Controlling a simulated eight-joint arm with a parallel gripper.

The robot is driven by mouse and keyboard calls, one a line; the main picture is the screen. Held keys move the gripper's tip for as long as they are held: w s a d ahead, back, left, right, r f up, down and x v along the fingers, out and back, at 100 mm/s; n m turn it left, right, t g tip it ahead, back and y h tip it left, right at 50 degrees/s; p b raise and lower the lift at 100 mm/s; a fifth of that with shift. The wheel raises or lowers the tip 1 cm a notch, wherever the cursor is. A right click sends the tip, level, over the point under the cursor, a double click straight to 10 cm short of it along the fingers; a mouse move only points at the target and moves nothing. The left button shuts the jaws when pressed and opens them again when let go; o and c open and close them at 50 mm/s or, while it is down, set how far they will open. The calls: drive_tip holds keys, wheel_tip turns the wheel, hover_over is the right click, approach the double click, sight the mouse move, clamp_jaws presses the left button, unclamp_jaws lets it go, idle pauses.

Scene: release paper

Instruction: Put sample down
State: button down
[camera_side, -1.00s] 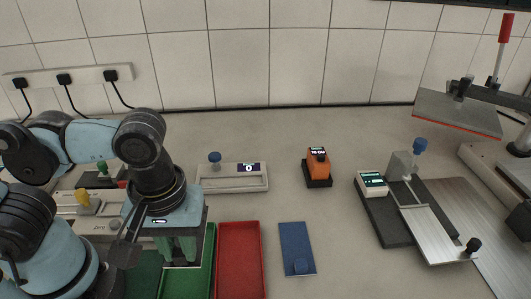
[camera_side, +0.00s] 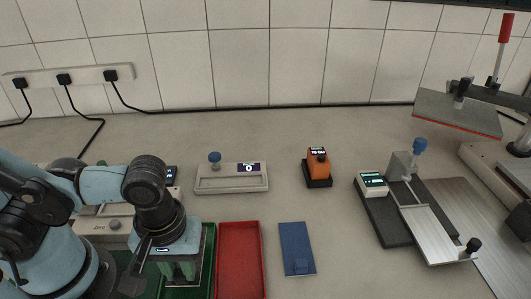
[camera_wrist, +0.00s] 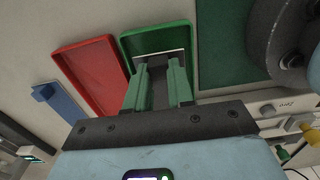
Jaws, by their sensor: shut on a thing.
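My gripper (camera_side: 181,270) is shut on the sample, a thin pale sheet whose light edge (camera_wrist: 160,54) shows across the green fingertips in the wrist view. It is over the green tray (camera_side: 209,262), which also shows beyond the fingertips in the wrist view (camera_wrist: 158,36). The sample lies within the tray's outline in that view. Whether it touches the tray floor I cannot tell. In the side view the gripper hides most of the sample and much of the tray.
A red tray (camera_side: 240,262) stands directly right of the green tray. Another dark green surface (camera_wrist: 221,50) lies beside the green tray.

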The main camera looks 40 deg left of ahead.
drive_tip(key=shift+f, duration=1.2)
drive_tip(key=shift+f, duration=0.1)
drive_tip(key=c, duration=1)
unclamp_jaws()
drive_tip(key=shift+r, duration=6.05)
drive_tip(key=w+a+m+t, duration=0.2)
drive_tip(key=w+a+m, duration=0.1)
drive_tip(key=w+a, duration=0.1)
drive_tip(key=w+a+m+t, duration=0.2)
drive_tip(key=w+a+m, duration=0.1)
drive_tip(key=w+a, duration=0.1)
drive_tip(key=w+a+r+m+t, duration=0.1)
drive_tip(key=w+a+m+t, duration=0.1)
drive_tip(key=w, duration=0.4)
drive_tip(key=shift+w+a+m+t, duration=0.15)
drive_tip(key=shift+a+m+t, duration=0.35)
drive_tip(key=shift+a, duration=0.8)
